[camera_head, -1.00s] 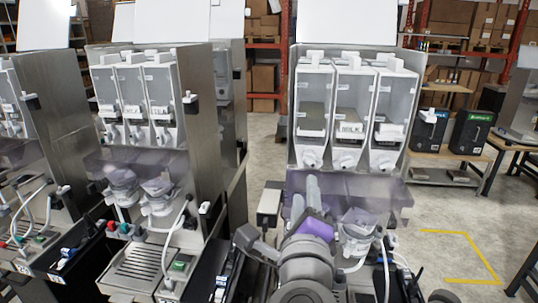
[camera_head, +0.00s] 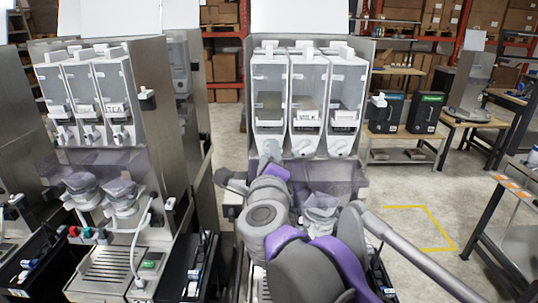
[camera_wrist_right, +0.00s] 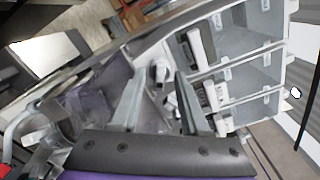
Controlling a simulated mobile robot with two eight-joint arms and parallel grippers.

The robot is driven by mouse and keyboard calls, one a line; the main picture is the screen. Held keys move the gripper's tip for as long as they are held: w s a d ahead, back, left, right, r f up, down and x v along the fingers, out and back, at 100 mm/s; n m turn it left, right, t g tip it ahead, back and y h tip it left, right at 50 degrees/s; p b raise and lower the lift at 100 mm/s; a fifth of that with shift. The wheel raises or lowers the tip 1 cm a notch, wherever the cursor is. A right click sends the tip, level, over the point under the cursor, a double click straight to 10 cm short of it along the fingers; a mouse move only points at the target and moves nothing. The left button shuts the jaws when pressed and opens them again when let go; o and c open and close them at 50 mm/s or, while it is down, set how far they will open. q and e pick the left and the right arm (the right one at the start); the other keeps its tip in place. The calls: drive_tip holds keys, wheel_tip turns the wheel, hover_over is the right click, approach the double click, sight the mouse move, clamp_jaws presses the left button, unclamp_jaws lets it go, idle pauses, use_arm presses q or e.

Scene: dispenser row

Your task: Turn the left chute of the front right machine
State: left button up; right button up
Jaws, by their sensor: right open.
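The front right machine (camera_head: 362,110) stands in the middle of the head view, with three clear-fronted canisters side by side. Its left chute (camera_head: 270,147) is a pale nozzle below the left, unlabelled canister (camera_head: 269,90). My right gripper (camera_head: 271,160) is just below and in front of that chute, partly hidden by my own wrist. In the right wrist view the two fingers of the right gripper (camera_wrist_right: 160,77) are apart, and the pale chute (camera_wrist_right: 159,71) shows between and just beyond their tips. Contact cannot be told. My left gripper is not in view.
A translucent purple hood (camera_head: 345,175) and clear mixing cups (camera_head: 320,203) sit below the chutes. A second machine (camera_head: 165,120) stands to the left. Open floor with a yellow marking (camera_head: 425,207) and tables (camera_head: 470,128) lie to the right.

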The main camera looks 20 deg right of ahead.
clamp_jaws()
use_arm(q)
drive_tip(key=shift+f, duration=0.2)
use_arm(e)
drive_tip(key=shift+n, duration=0.4)
use_arm(q)
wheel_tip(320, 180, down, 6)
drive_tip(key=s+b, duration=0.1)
drive_tip(key=b, duration=0.4)
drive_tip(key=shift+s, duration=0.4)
use_arm(e)
drive_tip(key=n, duration=2.2)
drive_tip(key=shift+n, duration=0.4)
